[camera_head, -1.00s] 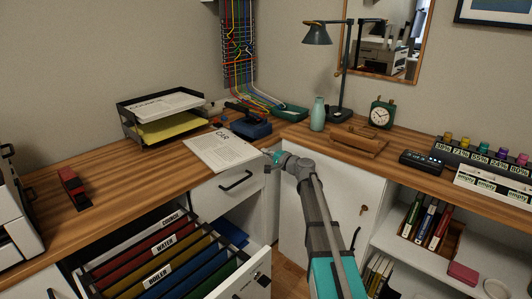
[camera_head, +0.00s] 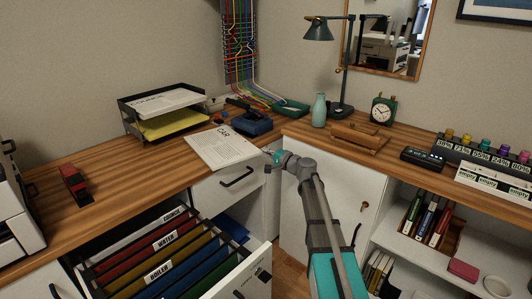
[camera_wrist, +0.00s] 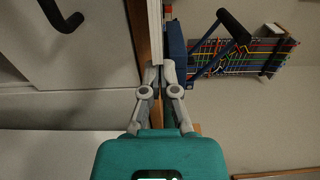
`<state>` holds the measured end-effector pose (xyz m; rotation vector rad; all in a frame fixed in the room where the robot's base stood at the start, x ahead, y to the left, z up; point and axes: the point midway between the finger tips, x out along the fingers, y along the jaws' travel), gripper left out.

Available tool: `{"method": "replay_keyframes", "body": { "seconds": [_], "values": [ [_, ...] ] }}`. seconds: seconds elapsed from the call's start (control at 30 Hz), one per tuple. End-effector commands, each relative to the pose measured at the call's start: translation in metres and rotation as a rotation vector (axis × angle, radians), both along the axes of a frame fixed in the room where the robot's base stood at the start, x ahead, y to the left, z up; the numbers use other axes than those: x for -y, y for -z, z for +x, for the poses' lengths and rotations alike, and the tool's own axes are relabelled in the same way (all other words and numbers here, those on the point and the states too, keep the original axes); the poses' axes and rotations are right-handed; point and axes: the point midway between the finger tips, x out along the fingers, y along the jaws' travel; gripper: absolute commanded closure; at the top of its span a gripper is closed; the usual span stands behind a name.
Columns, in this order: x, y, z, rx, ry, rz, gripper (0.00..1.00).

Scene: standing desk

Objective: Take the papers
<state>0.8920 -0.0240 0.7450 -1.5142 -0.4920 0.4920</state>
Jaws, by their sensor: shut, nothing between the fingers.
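A white paper headed CAR (camera_head: 225,148) lies on the wooden desk at its front edge, above a white drawer. What looks like its edge shows as a thin white strip in the wrist view (camera_wrist: 155,25). My gripper (camera_head: 270,160) is just right of the paper's front right corner, near the desk edge. In the wrist view my gripper (camera_wrist: 160,70) has its fingers shut and empty, with the tips close to the white strip. Whether they touch it I cannot tell. More papers, white (camera_head: 165,102) and yellow (camera_head: 172,124), lie in a black two-level tray (camera_head: 135,128).
An open file drawer (camera_head: 225,290) with coloured folders juts out below the paper. A blue punch-like object (camera_head: 251,126) stands behind it. A teal vase (camera_head: 318,110), lamp (camera_head: 341,100) and wooden stand (camera_head: 355,140) are to the right. The desk left of the paper is mostly clear.

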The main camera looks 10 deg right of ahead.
Motion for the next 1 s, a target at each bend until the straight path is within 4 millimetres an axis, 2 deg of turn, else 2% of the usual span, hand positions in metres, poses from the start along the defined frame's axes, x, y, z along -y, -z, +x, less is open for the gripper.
{"method": "replay_keyframes", "body": {
  "seconds": [0.17,0.4,0.5,0.7,1.0],
  "values": [
    [0.003,0.0,0.008,0.0,0.0,0.0,1.0],
    [0.011,0.0,0.031,0.0,0.0,0.0,1.0],
    [0.022,0.0,0.008,0.0,0.002,0.0,1.0],
    [0.042,0.0,-0.021,0.0,0.002,0.0,1.0],
    [0.064,0.0,-0.049,0.0,0.001,0.0,1.0]
  ]
}}
